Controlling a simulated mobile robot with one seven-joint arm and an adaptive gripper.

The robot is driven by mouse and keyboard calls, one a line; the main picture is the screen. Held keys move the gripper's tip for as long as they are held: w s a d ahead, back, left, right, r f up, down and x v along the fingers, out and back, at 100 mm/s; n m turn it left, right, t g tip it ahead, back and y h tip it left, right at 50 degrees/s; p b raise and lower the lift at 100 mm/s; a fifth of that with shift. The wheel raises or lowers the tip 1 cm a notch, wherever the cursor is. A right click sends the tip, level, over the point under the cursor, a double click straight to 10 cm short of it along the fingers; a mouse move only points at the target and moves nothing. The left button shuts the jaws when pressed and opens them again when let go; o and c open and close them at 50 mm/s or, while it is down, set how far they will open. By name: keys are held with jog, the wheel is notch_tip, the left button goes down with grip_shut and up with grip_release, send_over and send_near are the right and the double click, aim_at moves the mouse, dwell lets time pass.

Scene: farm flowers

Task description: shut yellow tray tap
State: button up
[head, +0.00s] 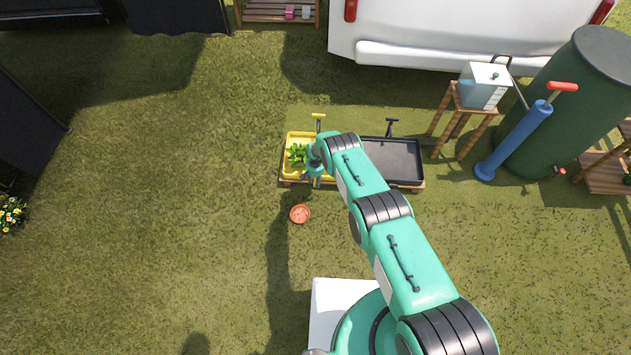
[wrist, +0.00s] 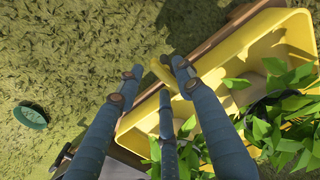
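The yellow tray (head: 284,170) stands on a low wooden base with leafy green plants (head: 297,153) in it. In the wrist view the tray (wrist: 215,72) fills the right side. I cannot tell whether a finger touches the lever. In the head view my gripper (head: 317,180) is at the tray's near edge, partly hidden by my arm.
A black tray (head: 400,165) adjoins on the right. A yellow T-shaped handle (head: 318,117) and a black one (head: 391,122) stand behind the trays. An orange dish (head: 300,214) lies on the grass in front.

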jog(key=shift+c, duration=0.5)
grip_shut()
jog(key=shift+m, duration=0.3)
jog(key=m, duration=0.3)
jog(key=shift+s+a, duration=0.1)
jog(key=m, duration=0.4)
jog(key=shift+a+m, duration=0.2)
jog(key=shift+m, duration=0.2)
jog(key=m, duration=0.4)
jog(key=shift+a+m, duration=0.15)
jog(key=shift+m, duration=0.15)
jog(key=m, duration=0.5)
jog(key=shift+w+a, duration=0.1)
jog(key=shift+w, duration=0.1)
